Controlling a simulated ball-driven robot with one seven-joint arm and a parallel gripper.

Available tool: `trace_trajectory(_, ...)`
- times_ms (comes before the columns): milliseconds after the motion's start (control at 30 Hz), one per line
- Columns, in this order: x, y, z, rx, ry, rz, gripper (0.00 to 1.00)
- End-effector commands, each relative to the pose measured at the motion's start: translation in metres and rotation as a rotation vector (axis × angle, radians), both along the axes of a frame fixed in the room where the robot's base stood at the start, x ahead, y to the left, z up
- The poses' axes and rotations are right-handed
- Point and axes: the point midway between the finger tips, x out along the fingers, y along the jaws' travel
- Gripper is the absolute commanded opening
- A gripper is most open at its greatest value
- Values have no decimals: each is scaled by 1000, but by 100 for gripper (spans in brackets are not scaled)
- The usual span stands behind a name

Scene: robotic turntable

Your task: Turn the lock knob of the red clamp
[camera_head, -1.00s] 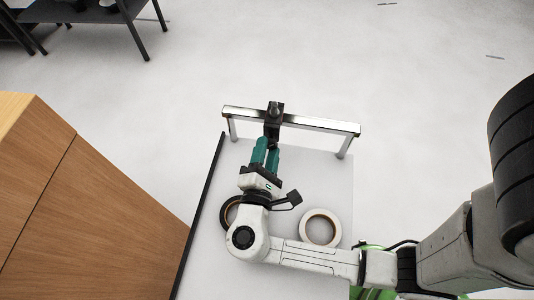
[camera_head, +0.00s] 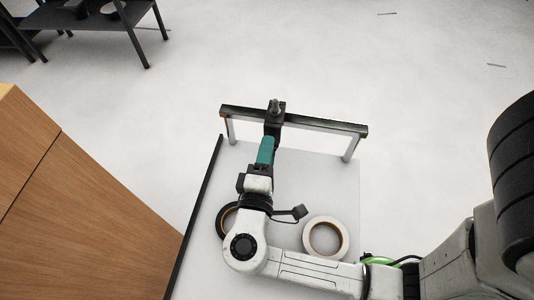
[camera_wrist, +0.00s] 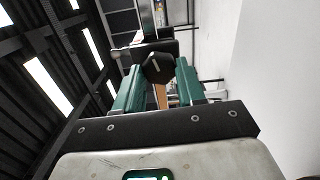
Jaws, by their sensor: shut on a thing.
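The clamp (camera_head: 275,115) sits on a metal rail frame and looks black in the head view; no red shows on it. My gripper (camera_head: 270,141) reaches to its near side with teal fingers, which overlap edge-on in this view. In the wrist view, a dark faceted knob with a pale mark (camera_wrist: 157,67) lies between the teal fingertips of my gripper (camera_wrist: 160,75). The fingers are shut on the knob. The far side of the knob and most of the clamp body are hidden.
The metal rail (camera_head: 335,126) stands on legs at the far end of a white table (camera_head: 330,190). A white tape roll (camera_head: 343,227) and a dark roll (camera_head: 226,218) lie near my arm. A wooden cabinet (camera_head: 85,205) stands left. Open floor lies beyond.

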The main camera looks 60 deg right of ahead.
Motion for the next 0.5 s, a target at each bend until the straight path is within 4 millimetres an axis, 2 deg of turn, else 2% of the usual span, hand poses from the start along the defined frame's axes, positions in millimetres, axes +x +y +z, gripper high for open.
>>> trace_trajectory(400, 0, -3, 0, 4, -8, -6, 9)
trace_trajectory(433, 0, -3, 0, 3, -7, -6, 40)
trace_trajectory(500, 0, -2, 0, 4, -7, -5, 47)
